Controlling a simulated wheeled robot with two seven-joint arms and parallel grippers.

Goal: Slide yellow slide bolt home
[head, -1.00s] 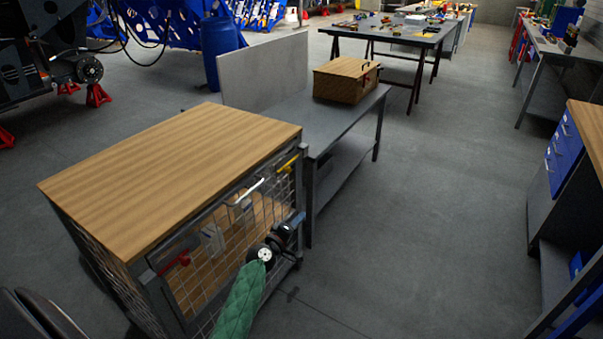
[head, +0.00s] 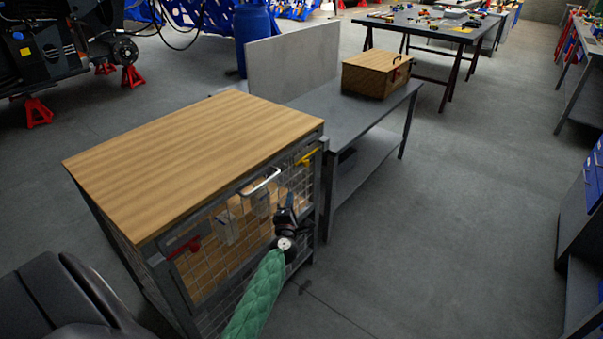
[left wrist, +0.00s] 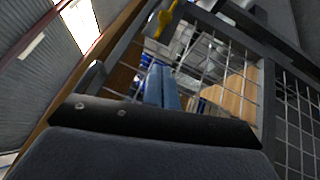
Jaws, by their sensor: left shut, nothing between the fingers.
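The yellow slide bolt (head: 306,157) sits at the upper right corner of the cabinet's mesh door. In the left wrist view the yellow bolt (left wrist: 166,22) shows at the top, on the grey frame. My left gripper (head: 289,197) is in front of the mesh, below and a little left of the bolt, apart from it. In the left wrist view its blue fingers (left wrist: 160,72) lie close together, shut and empty, below the bolt. Whether the bolt is fully slid cannot be told. My right gripper is not in view.
The cabinet has a wooden top (head: 200,155), a pale handle (head: 262,182) and a red latch (head: 185,246) at the left of the mesh front. A grey bench (head: 350,125) with a wooden box (head: 376,75) adjoins it behind. The floor to the right (head: 450,220) is clear.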

